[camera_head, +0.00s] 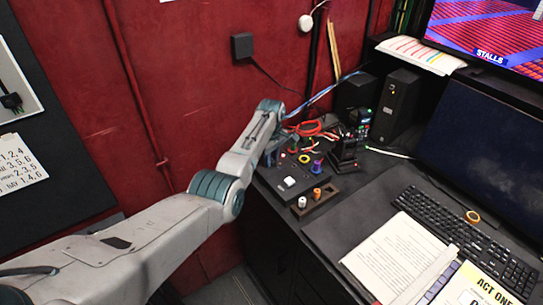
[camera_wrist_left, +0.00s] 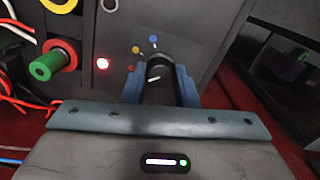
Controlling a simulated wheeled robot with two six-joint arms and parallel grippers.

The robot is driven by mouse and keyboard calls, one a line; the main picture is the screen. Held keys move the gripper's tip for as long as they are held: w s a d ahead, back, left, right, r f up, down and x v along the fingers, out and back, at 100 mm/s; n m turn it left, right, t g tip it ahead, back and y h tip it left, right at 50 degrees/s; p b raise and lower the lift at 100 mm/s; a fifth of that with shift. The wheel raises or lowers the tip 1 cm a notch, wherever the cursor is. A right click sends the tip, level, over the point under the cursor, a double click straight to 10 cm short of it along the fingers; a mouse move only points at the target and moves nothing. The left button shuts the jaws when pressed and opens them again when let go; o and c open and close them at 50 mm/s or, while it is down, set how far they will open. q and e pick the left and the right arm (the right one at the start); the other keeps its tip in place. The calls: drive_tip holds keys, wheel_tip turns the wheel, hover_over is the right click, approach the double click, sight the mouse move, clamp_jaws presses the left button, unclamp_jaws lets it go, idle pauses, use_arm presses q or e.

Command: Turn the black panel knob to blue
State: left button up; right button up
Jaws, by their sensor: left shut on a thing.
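The black knob (camera_wrist_left: 160,68) sits on the dark grey panel (camera_wrist_left: 205,32) in the left wrist view, with a short white mark on its face. A blue dot (camera_wrist_left: 153,38), a yellow dot (camera_wrist_left: 135,49) and a partly covered red dot (camera_wrist_left: 130,68) lie around its upper left side. My left gripper (camera_wrist_left: 161,84) is shut on the knob, one bluish finger on each side. I cannot tell exactly which dot the mark points to. In the head view the left arm reaches to the back of the desk, and its fingertips and the knob are hidden there.
A red light (camera_wrist_left: 102,63) glows left of the knob. A green spool (camera_wrist_left: 45,67) and red and white cables crowd the far left. In the head view, a tray (camera_head: 330,198) with small spools, a keyboard (camera_head: 440,230) and papers (camera_head: 398,262) occupy the desk.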

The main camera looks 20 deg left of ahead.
use_arm(q)
drive_tip(key=m+p, duration=0.1)
drive_tip(key=m, duration=0.3)
drive_tip(key=shift+r+m, duration=0.15)
drive_tip(key=shift+m, duration=0.15)
drive_tip(key=m+p, duration=0.1)
drive_tip(key=m, duration=0.4)
drive_tip(key=shift+m, duration=0.3)
drive_tip(key=m, duration=0.4)
drive_tip(key=shift+a+p, duration=0.1)
drive_tip(key=shift+p, duration=0.25)
drive_tip(key=m, duration=0.5)
drive_tip(key=shift+w, duration=0.1)
drive_tip(key=shift+m, duration=0.4)
drive_tip(key=o, duration=1)
drive_tip(key=shift+r, duration=0.4)
wheel_tip(320, 180, up, 10)
drive_tip(key=shift+f+b, duration=0.1)
drive_tip(key=shift+b, duration=0.95)
